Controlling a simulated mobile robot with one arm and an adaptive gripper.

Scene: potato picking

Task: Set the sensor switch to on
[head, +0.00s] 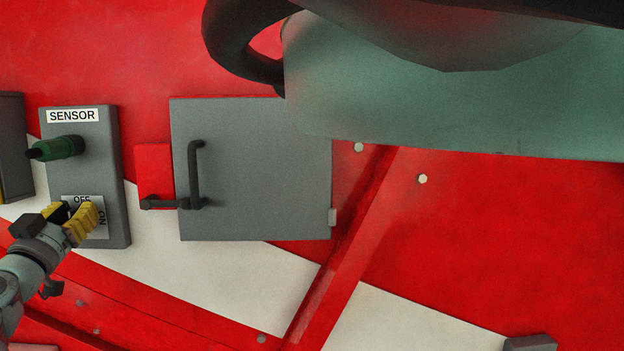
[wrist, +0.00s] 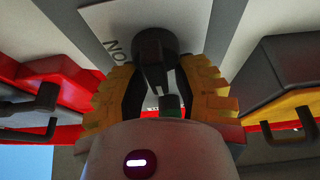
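The grey sensor box (head: 90,165) is on the red wall at the left of the head view, labelled SENSOR, with a green plug (head: 62,147) in its upper part. Its lower white plate (head: 97,230) reads OFF at the top and ON at the right. My gripper (head: 72,212), with yellow-backed fingers, is at this plate and hides the switch there. In the wrist view, the black switch knob (wrist: 154,50) stands between the fingers of my gripper (wrist: 162,88). The fingers are apart, with a gap at the left of the knob. Which mark it points at is unclear.
A grey door (head: 255,170) with a black handle (head: 195,175) is right of the sensor box. Another dark box (head: 10,145) is close on the left; in the wrist view a grey-and-yellow box (wrist: 285,75) stands at the right. A large grey-green body covers the head view's upper right.

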